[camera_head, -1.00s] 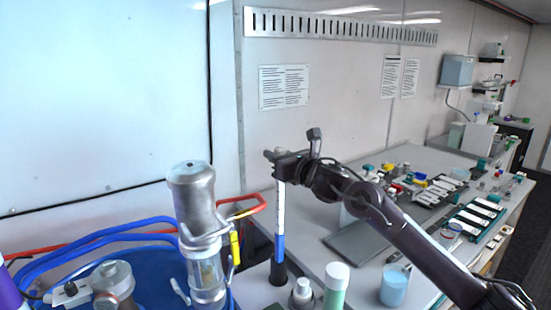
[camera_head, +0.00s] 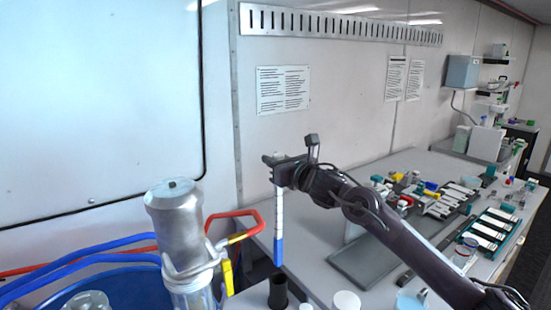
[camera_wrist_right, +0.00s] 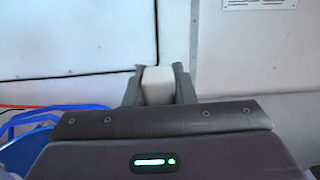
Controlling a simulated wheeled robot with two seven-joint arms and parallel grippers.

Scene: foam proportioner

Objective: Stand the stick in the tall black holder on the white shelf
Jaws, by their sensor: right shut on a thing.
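The stick (camera_head: 278,225) is upright, white above with a blue lower part. My right gripper (camera_head: 279,166) is shut on its top end. In the right wrist view the white end of the stick (camera_wrist_right: 158,86) sits between the two fingers. The tall black holder (camera_head: 278,291) is an upright dark cylinder at the bottom of the head view. The stick's lower end appears just above the holder's mouth, in line with it; I cannot tell whether they line up in depth. My left gripper is not in view.
A metal-topped cylinder (camera_head: 178,220) stands left of the holder, with a red and yellow handle (camera_head: 238,232) behind. A white-topped container (camera_head: 346,301) is right of the holder. A grey tray (camera_head: 372,263) and lab items lie on the bench to the right.

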